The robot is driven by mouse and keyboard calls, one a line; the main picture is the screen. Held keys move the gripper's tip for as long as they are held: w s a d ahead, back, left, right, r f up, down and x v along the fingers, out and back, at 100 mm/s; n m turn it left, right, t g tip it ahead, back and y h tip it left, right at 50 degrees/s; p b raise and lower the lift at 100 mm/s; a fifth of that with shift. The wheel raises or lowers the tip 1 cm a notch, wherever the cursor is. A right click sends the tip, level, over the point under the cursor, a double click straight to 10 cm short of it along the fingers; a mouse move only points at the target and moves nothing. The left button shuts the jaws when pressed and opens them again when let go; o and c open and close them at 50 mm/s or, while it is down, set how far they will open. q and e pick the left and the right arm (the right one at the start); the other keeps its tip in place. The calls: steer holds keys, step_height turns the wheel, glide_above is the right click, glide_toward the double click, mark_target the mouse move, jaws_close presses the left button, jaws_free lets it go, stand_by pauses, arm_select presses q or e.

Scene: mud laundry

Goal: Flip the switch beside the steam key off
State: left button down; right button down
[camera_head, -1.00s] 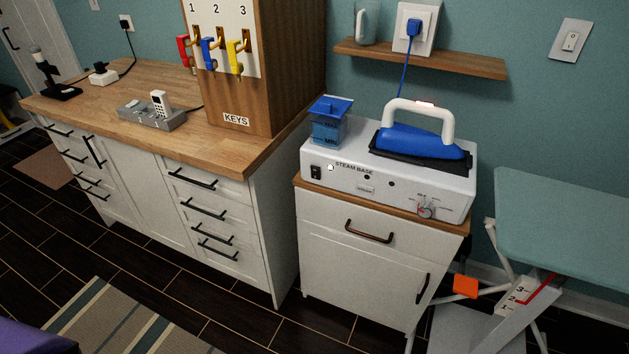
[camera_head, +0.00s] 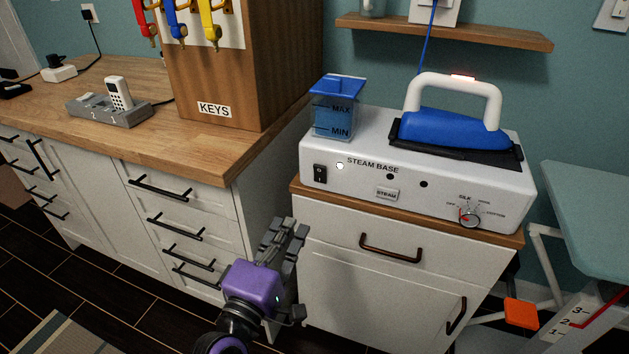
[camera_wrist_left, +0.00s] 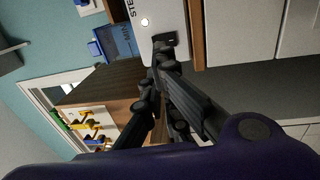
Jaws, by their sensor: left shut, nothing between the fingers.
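The white steam base (camera_head: 345,150) stands on the small cabinet. Its black rocker switch (camera_head: 319,173) is at the left end of the front face, left of a lit white lamp (camera_head: 340,166). The grey steam key (camera_head: 387,194) sits further right on that face. My left gripper (camera_head: 289,228) is shut and empty, below and slightly left of the switch in the head view, in front of the cabinet. In the left wrist view, the fingers (camera_wrist_left: 160,75) point toward the switch (camera_wrist_left: 164,40), partly covering it; contact cannot be told. My right gripper is out of view.
A blue iron (camera_head: 455,135) rests on top of the base, beside a blue water tank (camera_head: 333,108). A red-marked dial (camera_head: 469,218) is at the right. The wooden counter (camera_head: 200,148) stands left, the ironing board (camera_head: 595,210) right.

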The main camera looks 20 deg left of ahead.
arm_select(q)
glide_toward(319, 172)
steer(key=w, duration=0.6)
steer(key=shift+w+r+p, duration=0.3)
steer(key=shift+w, duration=0.1)
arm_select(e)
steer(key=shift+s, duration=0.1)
arm_select(q)
steer(key=shift+r, duration=0.1)
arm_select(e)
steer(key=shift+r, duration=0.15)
arm_select(q)
steer(key=shift+w+r+p, duration=0.4)
steer(key=shift+p, duration=0.65)
steer(key=shift+f, duration=0.3)
steer(key=shift+d, duration=0.1)
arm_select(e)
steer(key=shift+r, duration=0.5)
arm_select(q)
steer(key=shift+s, duration=0.1)
